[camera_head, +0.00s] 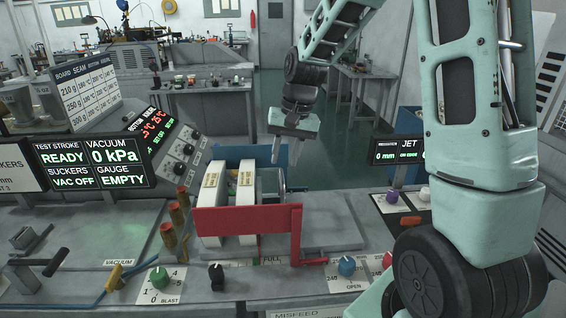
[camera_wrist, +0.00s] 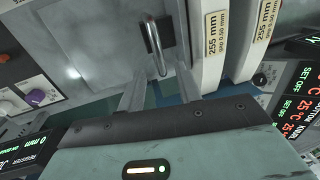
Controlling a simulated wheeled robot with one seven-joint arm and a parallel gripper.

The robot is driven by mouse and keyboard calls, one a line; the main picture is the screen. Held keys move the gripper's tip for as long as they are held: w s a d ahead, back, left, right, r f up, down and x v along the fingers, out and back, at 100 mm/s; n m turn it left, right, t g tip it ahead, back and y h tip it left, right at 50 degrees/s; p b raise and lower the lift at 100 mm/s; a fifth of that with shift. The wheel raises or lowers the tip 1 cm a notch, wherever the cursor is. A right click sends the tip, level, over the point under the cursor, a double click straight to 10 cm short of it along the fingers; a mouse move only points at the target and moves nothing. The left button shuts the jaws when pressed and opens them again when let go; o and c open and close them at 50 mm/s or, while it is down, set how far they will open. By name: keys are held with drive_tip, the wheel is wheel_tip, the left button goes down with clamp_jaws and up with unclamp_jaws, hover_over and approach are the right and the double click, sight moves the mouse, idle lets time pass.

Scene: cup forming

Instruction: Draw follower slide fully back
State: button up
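My gripper (camera_head: 286,152) hangs fingers-down above the back right of the magazine, over a small metal handle (camera_head: 297,188). In the wrist view my two fingers (camera_wrist: 160,84) are apart with nothing between them. The upright bar handle (camera_wrist: 154,46) on its dark mount appears just beyond the fingertips, lined up with the gap; no contact is visible. A red gate (camera_head: 245,220) with a bent arm stands in front of two white stacks (camera_head: 212,205) labelled 255 mm. A blue block (camera_head: 247,156) stands behind. Which part is the follower slide, I cannot tell for sure.
A PULL label (camera_head: 271,260) is in front of the red gate. Orange-brown posts (camera_head: 168,235) stand to the left. Display panels (camera_head: 95,165) flank the far left. Knobs (camera_head: 346,266) line the front edge. The grey plate (camera_head: 330,225) right of the gate is mostly clear.

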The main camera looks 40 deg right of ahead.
sight(281, 172)
drive_tip(key=shift+w+a+f, duration=0.1)
drive_tip(key=shift+a+f, duration=0.05)
drive_tip(key=shift+f, duration=0.65)
drive_tip(key=shift+w+a+f, duration=0.1)
drive_tip(key=shift+a+f, duration=0.05)
drive_tip(key=shift+f, duration=0.65)
